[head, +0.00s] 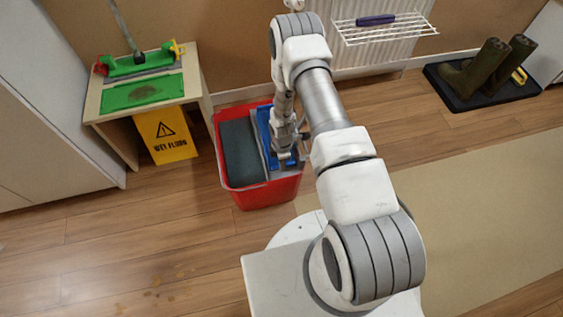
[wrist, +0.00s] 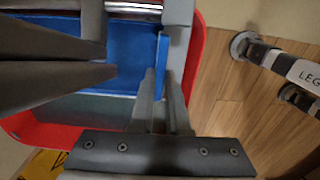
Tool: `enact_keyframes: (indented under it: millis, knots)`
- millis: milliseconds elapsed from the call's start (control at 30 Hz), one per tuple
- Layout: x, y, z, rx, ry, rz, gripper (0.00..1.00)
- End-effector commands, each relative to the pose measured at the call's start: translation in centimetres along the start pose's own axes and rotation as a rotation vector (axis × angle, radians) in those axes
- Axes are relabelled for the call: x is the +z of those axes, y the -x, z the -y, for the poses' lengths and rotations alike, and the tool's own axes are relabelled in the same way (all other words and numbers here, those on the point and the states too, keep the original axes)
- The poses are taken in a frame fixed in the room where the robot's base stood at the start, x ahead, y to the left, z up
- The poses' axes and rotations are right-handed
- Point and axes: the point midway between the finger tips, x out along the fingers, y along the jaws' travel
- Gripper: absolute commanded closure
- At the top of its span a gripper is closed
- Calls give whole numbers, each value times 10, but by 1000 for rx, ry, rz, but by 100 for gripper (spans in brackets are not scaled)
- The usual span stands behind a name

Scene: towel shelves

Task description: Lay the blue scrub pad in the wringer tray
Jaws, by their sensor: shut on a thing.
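The blue scrub pad shows as a thin blue upright piece (wrist: 161,62) between the fingertips of my gripper (wrist: 160,85) in the wrist view. In the head view my gripper (head: 288,156) is over the right part of the red bucket, with some blue (head: 286,162) at its tips. It is shut on the pad. The wringer tray (head: 260,152), with a grey edge and blue inside, sits in the bucket's right half. A flat blue surface (wrist: 125,45) spreads under the gripper in the wrist view. I cannot tell whether the pad touches it; my arm hides part of the tray.
The red bucket (head: 272,194) stands on the wood floor, with a dark compartment (head: 241,152) on its left. A bench with a green mat (head: 141,92) and a yellow wet-floor sign (head: 165,135) are at left. A wire rack (head: 384,29) is behind; boots (head: 482,66) stand at right.

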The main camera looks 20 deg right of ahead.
Motion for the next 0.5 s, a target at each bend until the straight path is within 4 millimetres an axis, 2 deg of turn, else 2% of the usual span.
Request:
enact_keyframes:
  millis: [467, 500]
  knots:
    - [0, -5, -1, 3, 1, 0, 100]
    - [0, -5, -1, 3, 1, 0, 84]
